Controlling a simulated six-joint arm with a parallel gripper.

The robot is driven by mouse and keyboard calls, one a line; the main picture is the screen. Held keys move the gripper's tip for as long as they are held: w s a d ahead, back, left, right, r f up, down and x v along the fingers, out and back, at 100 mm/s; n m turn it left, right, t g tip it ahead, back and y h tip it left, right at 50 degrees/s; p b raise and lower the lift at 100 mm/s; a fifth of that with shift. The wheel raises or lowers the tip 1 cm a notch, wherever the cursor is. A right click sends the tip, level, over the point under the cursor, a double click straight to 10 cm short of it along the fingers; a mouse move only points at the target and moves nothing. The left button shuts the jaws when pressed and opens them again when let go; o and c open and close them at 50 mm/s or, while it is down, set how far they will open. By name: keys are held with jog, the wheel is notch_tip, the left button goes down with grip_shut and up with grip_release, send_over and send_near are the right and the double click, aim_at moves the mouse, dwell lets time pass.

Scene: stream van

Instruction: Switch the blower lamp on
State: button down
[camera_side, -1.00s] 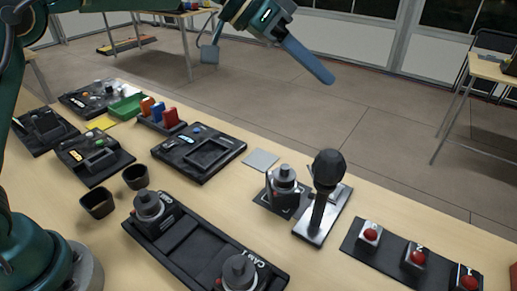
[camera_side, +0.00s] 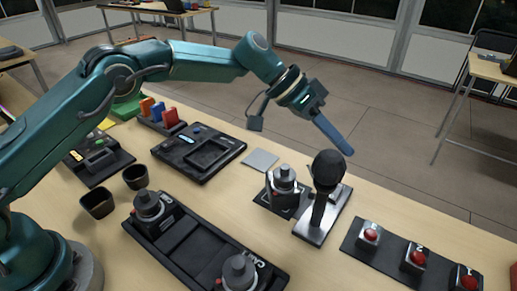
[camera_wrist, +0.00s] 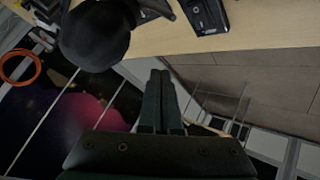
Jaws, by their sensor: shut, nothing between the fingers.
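I cannot tell which control belongs to the blower lamp. A lever with a black ball knob (camera_side: 329,168) stands upright on a metal plate on the table. A black strip with several red domed buttons (camera_side: 416,258) lies at the front right; the one nearest the lever is a red button (camera_side: 370,235). My gripper (camera_side: 349,152) has its long blue fingers shut and empty, pointing down and right, in the air above and behind the knob. In the wrist view my gripper (camera_wrist: 160,74) has its fingers together, and the dark knob (camera_wrist: 95,35) is close beside them, with a visible gap.
A grey round knob on a base (camera_side: 284,178) stands left of the lever. A black tray (camera_side: 180,240) with two camera-like round pieces lies in front. Two black cups (camera_side: 97,204), a black panel (camera_side: 200,150) and colored blocks (camera_side: 158,110) are farther left.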

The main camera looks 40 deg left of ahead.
jog(key=shift+f, duration=0.15)
jog(key=shift+w+f, duration=0.2)
jog(key=shift+f, duration=1.2)
jog(key=shift+w+f, duration=0.2)
jog(key=shift+f, duration=1.25)
jog(key=shift+w+f, duration=0.2)
jog(key=shift+f, duration=1.2)
jog(key=shift+f, duration=0.4)
jog(key=shift+w+f, duration=0.1)
jog(key=shift+f, duration=0.2)
jog(key=shift+r, duration=0.15)
jog(key=shift+r, duration=0.6)
jog(key=shift+s+r, duration=0.25)
jog(key=shift+r, duration=1)
jog(key=shift+s+r, duration=0.2)
jog(key=shift+r, duration=1.05)
